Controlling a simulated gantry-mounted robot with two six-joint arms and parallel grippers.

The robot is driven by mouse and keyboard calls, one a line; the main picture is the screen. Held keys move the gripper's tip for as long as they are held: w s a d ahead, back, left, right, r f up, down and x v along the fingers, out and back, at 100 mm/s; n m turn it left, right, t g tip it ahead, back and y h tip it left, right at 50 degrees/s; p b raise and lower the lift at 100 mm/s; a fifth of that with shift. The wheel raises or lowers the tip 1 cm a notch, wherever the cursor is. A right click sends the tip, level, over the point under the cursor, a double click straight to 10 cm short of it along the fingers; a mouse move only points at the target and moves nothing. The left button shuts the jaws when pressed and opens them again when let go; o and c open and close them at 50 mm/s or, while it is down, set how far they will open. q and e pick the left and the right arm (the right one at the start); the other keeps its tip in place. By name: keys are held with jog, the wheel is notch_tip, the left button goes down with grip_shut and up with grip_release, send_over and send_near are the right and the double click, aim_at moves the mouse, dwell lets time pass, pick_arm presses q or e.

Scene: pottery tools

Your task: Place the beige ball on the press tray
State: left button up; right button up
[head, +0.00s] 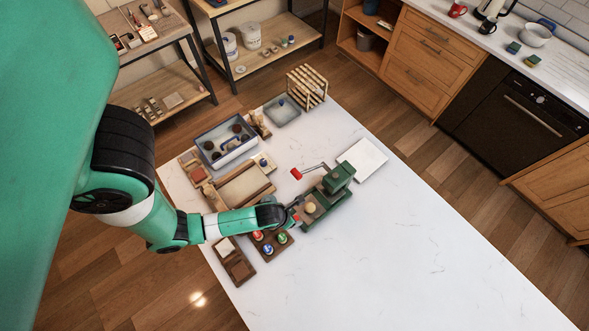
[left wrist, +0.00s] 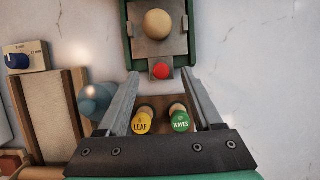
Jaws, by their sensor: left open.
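The beige ball (head: 310,207) rests on the grey metal press tray at the near end of the green press (head: 328,200). In the left wrist view, the ball (left wrist: 158,24) sits near the middle of the press tray (left wrist: 144,46), between green side walls. A red knob (left wrist: 160,71) is at the tray's near edge. My left gripper (head: 295,208) is beside the near end of the press. In the left wrist view, my left gripper (left wrist: 163,76) is open and empty, its fingertips short of the ball and either side of the red knob. My right gripper is not in view.
A yellow LEAF stamp (left wrist: 141,126) and a green WAVES stamp (left wrist: 180,121) stand in a wooden holder below my left gripper. A red-handled lever (head: 296,174) sticks out from the press. A wooden board (head: 245,187) lies left. The table's right side is clear.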

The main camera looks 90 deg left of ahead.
pick_arm(q)
jog(key=s+d, duration=0.1)
jog(key=s, duration=0.1)
jog(key=s+d, duration=0.2)
jog(key=shift+s+d, duration=0.1)
jog(key=shift+s, duration=0.2)
